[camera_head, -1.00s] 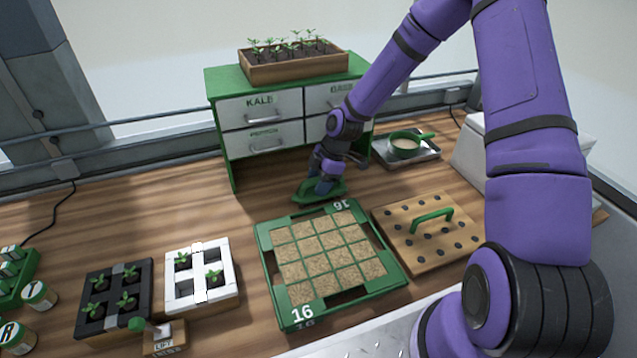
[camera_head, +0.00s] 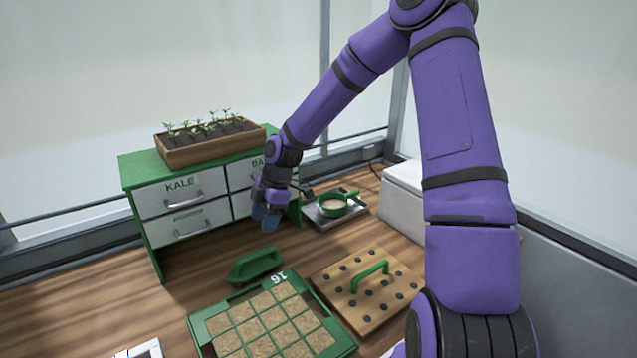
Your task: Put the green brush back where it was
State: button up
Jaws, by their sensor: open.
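The green brush (camera_head: 256,264) lies on the wooden bench, just behind the green seed tray (camera_head: 340,344) and in front of the drawer cabinet. My gripper (camera_head: 266,216) is open and empty, raised above and behind the brush, close to the cabinet's right-hand drawers. It is apart from the brush. The tray, marked 16, is filled with square cells of brown soil.
The drawer cabinet (camera_head: 152,206), with a planter of seedlings (camera_head: 196,152) on top, stands behind my gripper. A metal tray with a green pan (camera_head: 336,206) is to the right. A wooden dibber board (camera_head: 345,283) with a green handle lies right of the seed tray.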

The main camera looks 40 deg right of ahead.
jog(key=s+d+r+m+t+h, duration=0.1)
jog(key=s+r+m+h, duration=0.2)
jog(key=s+r+m, duration=0.5)
jog(key=s+r+m+t+h, duration=0.1)
jog(key=s+r+m+h, duration=0.1)
jog(key=s+r, duration=0.75)
jog(key=s+d+r+m+t, duration=0.1)
jog(key=s+r+m+t, duration=0.2)
jog(key=s+r+m, duration=0.4)
jog(key=shift+s+r+m+y, duration=0.35)
jog(key=shift+s+r, duration=1.2)
jog(key=shift+s, duration=1.6)
jog(key=shift+d, duration=0.1)
